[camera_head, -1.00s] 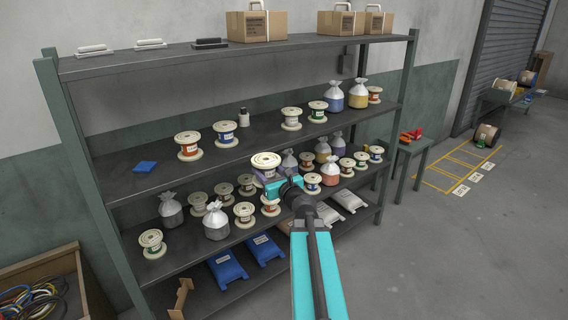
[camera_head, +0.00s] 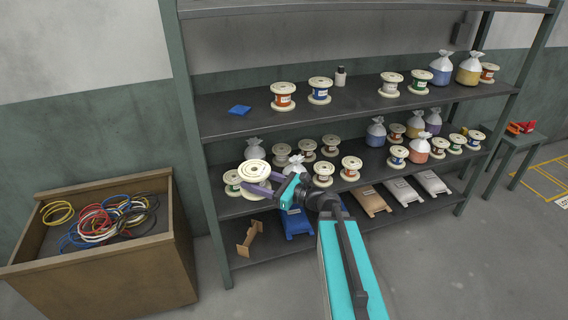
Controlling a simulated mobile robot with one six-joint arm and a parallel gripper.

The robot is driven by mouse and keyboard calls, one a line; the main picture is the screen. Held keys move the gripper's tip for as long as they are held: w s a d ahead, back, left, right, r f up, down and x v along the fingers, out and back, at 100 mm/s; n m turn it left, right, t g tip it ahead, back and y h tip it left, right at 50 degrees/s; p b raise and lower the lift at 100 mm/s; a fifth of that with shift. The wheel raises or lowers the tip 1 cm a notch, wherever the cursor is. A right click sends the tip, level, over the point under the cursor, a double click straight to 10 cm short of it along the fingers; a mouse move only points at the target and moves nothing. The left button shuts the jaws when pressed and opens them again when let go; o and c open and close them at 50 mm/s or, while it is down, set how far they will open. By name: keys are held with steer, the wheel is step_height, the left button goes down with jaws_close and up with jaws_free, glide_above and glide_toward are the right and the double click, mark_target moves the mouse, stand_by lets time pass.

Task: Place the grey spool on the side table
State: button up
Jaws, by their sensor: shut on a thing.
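My gripper (camera_head: 268,188) is shut on a spool (camera_head: 255,168) with cream flanges, held upright in front of the shelf's left part. The fingers hide most of its winding, so I cannot clearly tell its colour. It overlaps the lower spools in the view. A small green side table (camera_head: 523,140) stands at the right edge, beyond the shelf's right post, with red items (camera_head: 519,127) on top. My gripper is far to the left of this table.
The dark shelf rack (camera_head: 240,132) carries several spools and tied bags. Blue and white packs lie on its bottom board. A wooden crate (camera_head: 150,255) of coiled cables stands at the left. Yellow floor markings (camera_head: 548,178) and open floor lie at the right.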

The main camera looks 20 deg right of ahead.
mark_target(245, 190)
steer(key=s+a+n+g+y, duration=0.1)
steer(key=s+a, duration=0.1)
steer(key=s+a+n+g+y, duration=0.1)
steer(key=a+g, duration=0.1)
steer(key=shift+s+a+y, duration=0.3)
steer(key=shift+s+y, duration=0.05)
steer(key=shift+y, duration=0.05)
steer(key=shift+a, duration=0.1)
